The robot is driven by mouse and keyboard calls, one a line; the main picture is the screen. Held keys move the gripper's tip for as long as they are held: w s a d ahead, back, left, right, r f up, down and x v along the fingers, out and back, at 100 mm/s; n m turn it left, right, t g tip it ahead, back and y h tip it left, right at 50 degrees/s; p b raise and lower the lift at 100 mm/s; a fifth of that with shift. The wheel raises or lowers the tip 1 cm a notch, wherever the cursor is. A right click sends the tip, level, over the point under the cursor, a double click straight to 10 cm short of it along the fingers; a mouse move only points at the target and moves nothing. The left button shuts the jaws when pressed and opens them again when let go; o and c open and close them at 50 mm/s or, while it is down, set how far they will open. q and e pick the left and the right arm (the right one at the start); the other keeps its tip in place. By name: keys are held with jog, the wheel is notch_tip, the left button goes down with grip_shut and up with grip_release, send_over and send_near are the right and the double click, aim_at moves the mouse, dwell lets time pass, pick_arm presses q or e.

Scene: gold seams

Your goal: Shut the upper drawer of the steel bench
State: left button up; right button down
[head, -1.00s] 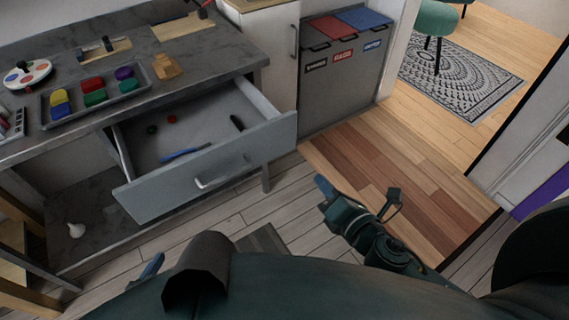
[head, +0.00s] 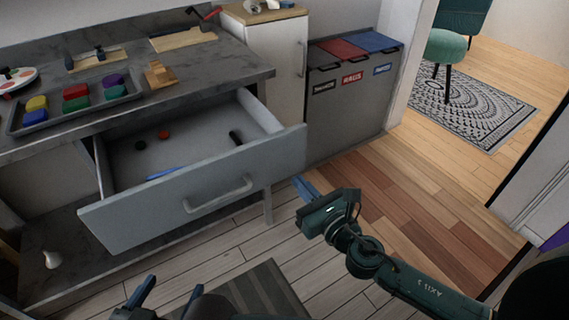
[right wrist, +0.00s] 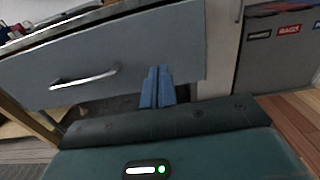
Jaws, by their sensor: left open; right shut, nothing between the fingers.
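The upper drawer (head: 160,205) of the steel bench (head: 225,65) is pulled well out. Its grey front carries a bar handle (head: 218,195). A blue item, a red one and dark ones lie inside. My right gripper (head: 303,187) is shut and empty, in front of and to the right of the drawer front, pointing toward it. In the right wrist view the blue fingers (right wrist: 157,87) are together, to the right of the handle (right wrist: 85,77); I cannot tell if they touch the front. My left gripper (head: 165,295) is open at the bottom edge, apart from the drawer.
A tray (head: 75,122) of coloured blocks stands on the benchtop. A white cabinet (head: 275,60) and a grey bin unit (head: 345,120) stand right of the bench. A white bulb-shaped item (head: 52,260) is on the lower shelf. The wooden floor (head: 410,190) at right is clear.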

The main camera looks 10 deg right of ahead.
aim_at(278, 158)
jog(key=x, duration=0.7)
jog(key=shift+w+f, duration=0.1)
jog(key=shift+w, duration=0.05)
